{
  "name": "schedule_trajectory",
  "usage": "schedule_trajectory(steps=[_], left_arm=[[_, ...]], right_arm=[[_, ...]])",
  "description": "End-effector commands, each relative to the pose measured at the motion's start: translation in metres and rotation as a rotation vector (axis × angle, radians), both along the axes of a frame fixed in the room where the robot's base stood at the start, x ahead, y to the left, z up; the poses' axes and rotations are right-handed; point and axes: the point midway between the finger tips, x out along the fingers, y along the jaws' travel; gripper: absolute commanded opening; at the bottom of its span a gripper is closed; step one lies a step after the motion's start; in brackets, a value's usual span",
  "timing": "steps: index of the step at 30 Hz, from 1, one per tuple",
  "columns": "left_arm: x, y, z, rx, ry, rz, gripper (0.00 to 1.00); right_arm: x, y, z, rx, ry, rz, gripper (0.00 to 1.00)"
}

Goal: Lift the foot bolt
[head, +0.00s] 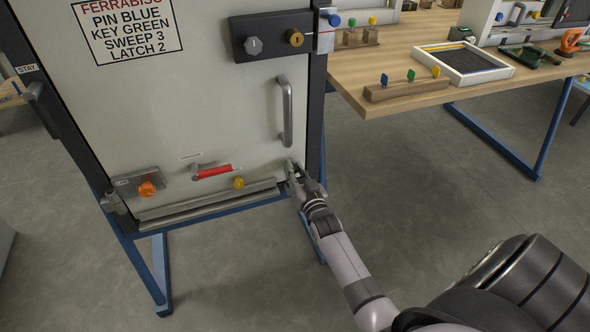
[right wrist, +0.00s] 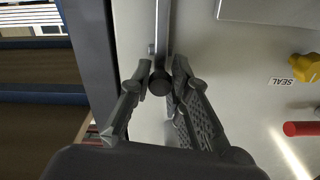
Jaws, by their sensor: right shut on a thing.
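My right gripper (head: 296,172) is at the lower right corner of the light grey door panel (head: 190,120). In the right wrist view my right gripper (right wrist: 161,76) has its two fingers on either side of the foot bolt (right wrist: 162,35), shut on its dark round end. The bolt is a slim grey rod running along the panel near its dark edge post. In the head view the gripper mostly hides the bolt. My left gripper is not in view.
A grey pull handle (head: 286,110) sits above the gripper. A red-gripped lever (head: 213,172), a yellow knob (head: 239,183) and an orange knob (head: 147,189) are to its left. A metal rail (head: 205,206) runs below. A wooden workbench (head: 400,70) stands right.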

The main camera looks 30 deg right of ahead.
Motion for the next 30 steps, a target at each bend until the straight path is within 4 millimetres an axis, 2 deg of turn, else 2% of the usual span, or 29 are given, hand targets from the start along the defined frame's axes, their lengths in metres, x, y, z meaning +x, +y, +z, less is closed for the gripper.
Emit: schedule_trajectory(steps=[2, 3, 12, 23, 26, 30], left_arm=[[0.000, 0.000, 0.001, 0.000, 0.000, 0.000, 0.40], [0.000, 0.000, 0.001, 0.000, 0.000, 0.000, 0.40], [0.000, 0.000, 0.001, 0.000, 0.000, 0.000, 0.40], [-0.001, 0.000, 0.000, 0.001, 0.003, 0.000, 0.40], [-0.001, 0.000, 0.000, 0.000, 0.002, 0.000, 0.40], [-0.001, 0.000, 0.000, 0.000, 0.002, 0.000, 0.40]], right_arm=[[0.002, 0.000, 0.007, -0.004, -0.015, 0.000, 0.00], [0.002, 0.000, 0.007, -0.004, -0.015, 0.001, 0.19], [0.001, 0.000, 0.004, -0.002, -0.009, 0.000, 0.39], [-0.003, 0.001, 0.002, -0.001, -0.006, 0.000, 0.39], [-0.014, 0.004, 0.001, -0.001, -0.005, 0.000, 0.39], [-0.042, 0.010, 0.001, 0.000, -0.004, 0.000, 0.39]])
